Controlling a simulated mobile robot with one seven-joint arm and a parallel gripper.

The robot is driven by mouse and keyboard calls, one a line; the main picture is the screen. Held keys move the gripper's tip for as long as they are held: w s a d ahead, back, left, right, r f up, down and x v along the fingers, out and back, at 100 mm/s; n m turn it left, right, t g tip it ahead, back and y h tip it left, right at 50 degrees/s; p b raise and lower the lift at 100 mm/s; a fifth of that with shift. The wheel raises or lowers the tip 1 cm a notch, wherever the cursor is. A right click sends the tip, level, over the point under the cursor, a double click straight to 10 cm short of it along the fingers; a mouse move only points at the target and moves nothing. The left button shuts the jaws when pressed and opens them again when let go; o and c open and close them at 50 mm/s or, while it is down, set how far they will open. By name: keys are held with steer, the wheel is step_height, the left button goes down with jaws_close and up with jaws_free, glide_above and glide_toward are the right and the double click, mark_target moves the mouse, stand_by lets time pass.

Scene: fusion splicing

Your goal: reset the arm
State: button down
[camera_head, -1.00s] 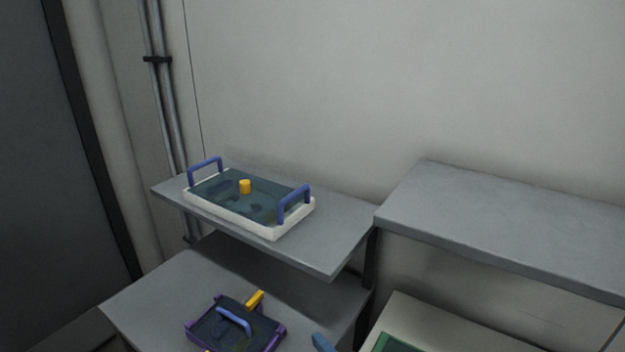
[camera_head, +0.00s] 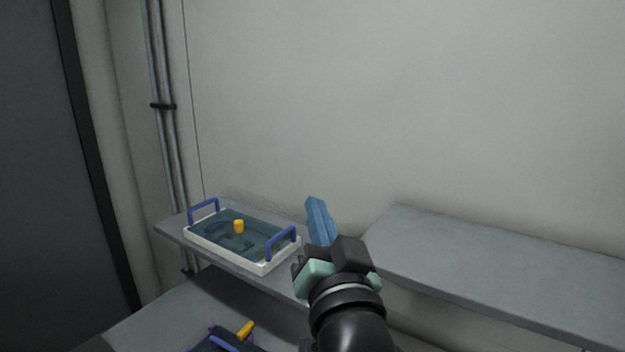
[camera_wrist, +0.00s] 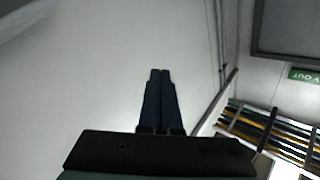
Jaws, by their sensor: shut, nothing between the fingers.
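My gripper (camera_head: 318,208) is raised in front of the wall in the head view, just right of the upper left shelf. Its blue fingers point up and are shut with nothing between them. In the wrist view my gripper (camera_wrist: 160,74) shows two dark blue fingers side by side, touching, against a pale wall surface.
A white tray (camera_head: 270,266) with blue handles and a yellow knob stands on the upper left shelf (camera_head: 172,228). A purple-framed container (camera_head: 215,338) sits lower down. An empty grey shelf (camera_head: 490,262) is at right. Pipes (camera_head: 168,140) run up the wall.

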steer(key=s+r+n+t+h+p, duration=0.1)
steer(key=s+r+t, duration=0.2)
steer(key=s+r, duration=0.5)
steer(key=s+r+n+t+h+p, duration=0.2)
steer(key=s+r+t, duration=0.2)
steer(key=s+r, duration=0.5)
step_height(320, 180, up, 8)
steer(key=shift+a+r+t+h, duration=0.25)
steer(key=shift+a+t+h, duration=0.05)
steer(key=shift+a, duration=0.05)
